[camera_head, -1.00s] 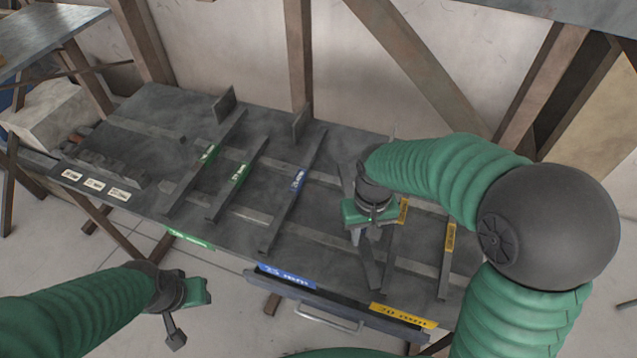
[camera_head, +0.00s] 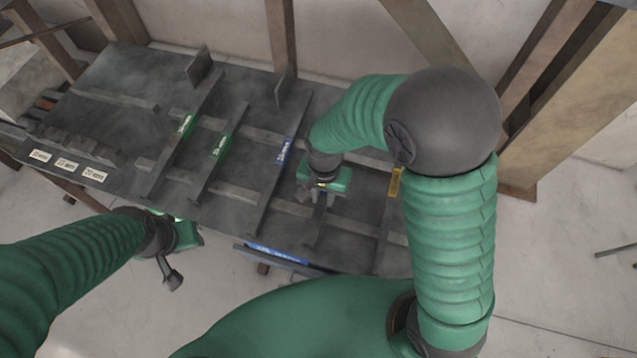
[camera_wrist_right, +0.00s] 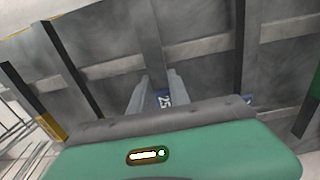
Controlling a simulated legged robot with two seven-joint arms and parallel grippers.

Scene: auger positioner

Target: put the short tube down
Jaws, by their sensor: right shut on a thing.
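My right gripper (camera_head: 320,202) is over the right half of the dark table, just right of the blue-labelled bar (camera_head: 268,185). In the right wrist view its two pale fingers (camera_wrist_right: 156,94) are shut on a grey piece, taken to be the short tube (camera_wrist_right: 147,40), with a blue label reading 25 between the fingers. In the head view the hand hides much of the tube; I cannot tell whether it touches the table. My left gripper (camera_head: 171,268) hangs in front of the table's left part, away from the tube; its jaw opening is unclear.
The dark table (camera_head: 115,75) carries raised bars with green labels (camera_head: 218,146) and a yellow label (camera_head: 395,183). Low crosswise strips (camera_head: 235,192) run between them. Upright plates (camera_head: 199,66) stand at the back. White labels (camera_head: 67,164) mark the left front.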

